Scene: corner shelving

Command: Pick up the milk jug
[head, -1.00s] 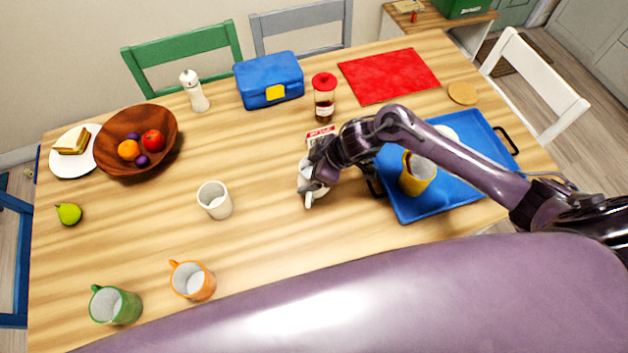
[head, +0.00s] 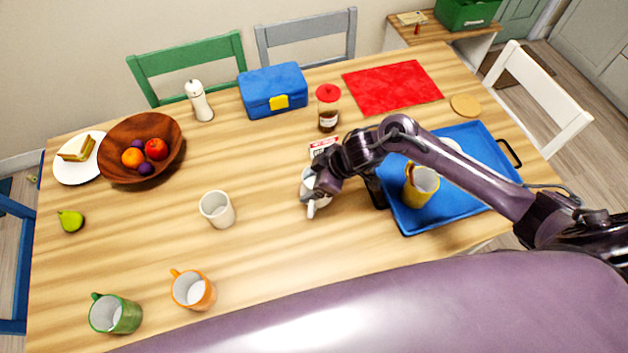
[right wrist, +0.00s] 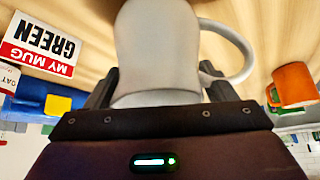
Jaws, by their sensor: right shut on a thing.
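The milk jug is white with a loop handle. In the head view the jug (head: 307,181) stands near the middle of the wooden table, partly hidden by my right gripper (head: 313,186). In the right wrist view the jug (right wrist: 158,45) fills the space between the two dark fingers, with its handle to the right. My right gripper (right wrist: 158,88) is shut on the jug's body. I cannot tell whether the jug's base touches the table. My left gripper is not in view.
A blue tray (head: 408,224) with a yellow mug (head: 424,186) lies right of the jug. A white cup (head: 217,210) stands left, with bare table between.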

